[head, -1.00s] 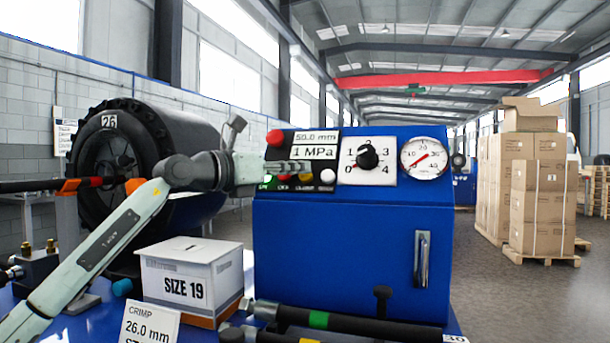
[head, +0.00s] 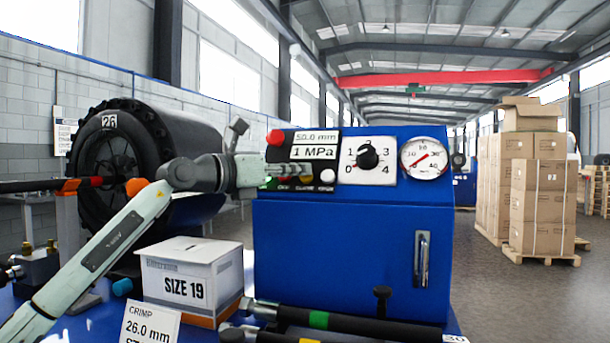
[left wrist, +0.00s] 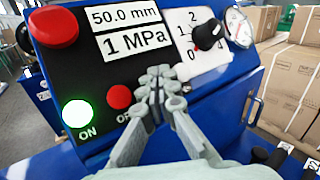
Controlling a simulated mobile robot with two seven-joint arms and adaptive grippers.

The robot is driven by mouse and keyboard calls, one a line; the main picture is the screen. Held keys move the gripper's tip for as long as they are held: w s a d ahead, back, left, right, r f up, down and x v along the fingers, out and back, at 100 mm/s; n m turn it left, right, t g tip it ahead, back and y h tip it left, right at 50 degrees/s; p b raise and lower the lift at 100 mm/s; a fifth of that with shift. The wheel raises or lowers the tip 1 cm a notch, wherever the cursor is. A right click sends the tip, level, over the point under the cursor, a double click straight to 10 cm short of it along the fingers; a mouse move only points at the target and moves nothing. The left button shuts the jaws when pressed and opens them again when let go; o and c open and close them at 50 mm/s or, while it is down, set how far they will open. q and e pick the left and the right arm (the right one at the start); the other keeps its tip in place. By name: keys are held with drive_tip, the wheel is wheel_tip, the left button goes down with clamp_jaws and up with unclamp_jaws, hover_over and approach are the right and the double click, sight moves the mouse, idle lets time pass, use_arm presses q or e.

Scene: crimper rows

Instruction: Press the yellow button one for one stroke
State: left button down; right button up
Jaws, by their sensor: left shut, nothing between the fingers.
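The blue control box (head: 350,240) carries a row of buttons under its display. The yellow button (head: 305,180) shows only in part, just below my fingertips, between the red button (head: 284,183) and the white button (head: 327,176). My left gripper (head: 309,169) is shut and empty, in front of the panel by the yellow button. In the left wrist view the closed fingers (left wrist: 163,82) cover the yellow button, right of the red OFF button (left wrist: 119,97) and the lit green ON button (left wrist: 76,114). I cannot tell whether the tips touch it. My right gripper is out of view.
A red knob (head: 275,138) sits at the panel's upper left. The display (head: 314,152) reads 50.0 mm and 1 MPa. A dial (head: 367,156) and a gauge (head: 423,158) are to the right. A SIZE 19 box (head: 185,285) and hoses (head: 345,322) lie in front.

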use_arm(q)
drive_tip(key=shift+w+f, duration=0.1)
idle(0.6)
drive_tip(key=shift+s+a+r, duration=0.2)
drive_tip(key=shift+s+r, duration=0.3)
drive_tip(key=shift+s, duration=0.2)
drive_tip(key=shift+s+a+r+b, duration=0.1)
drive_tip(key=shift+s+a+r, duration=0.1)
drive_tip(key=shift+s+r, duration=0.35)
drive_tip(key=shift+s+a+r+b, duration=0.15)
drive_tip(key=shift+s+a+r, duration=0.2)
drive_tip(key=shift+s, duration=0.4)
drive_tip(key=shift+s+a+r+b, duration=0.1)
drive_tip(key=shift+s+r, duration=0.4)
drive_tip(key=shift+s, duration=0.15)
drive_tip(key=shift+f, duration=0.1)
idle(0.9)
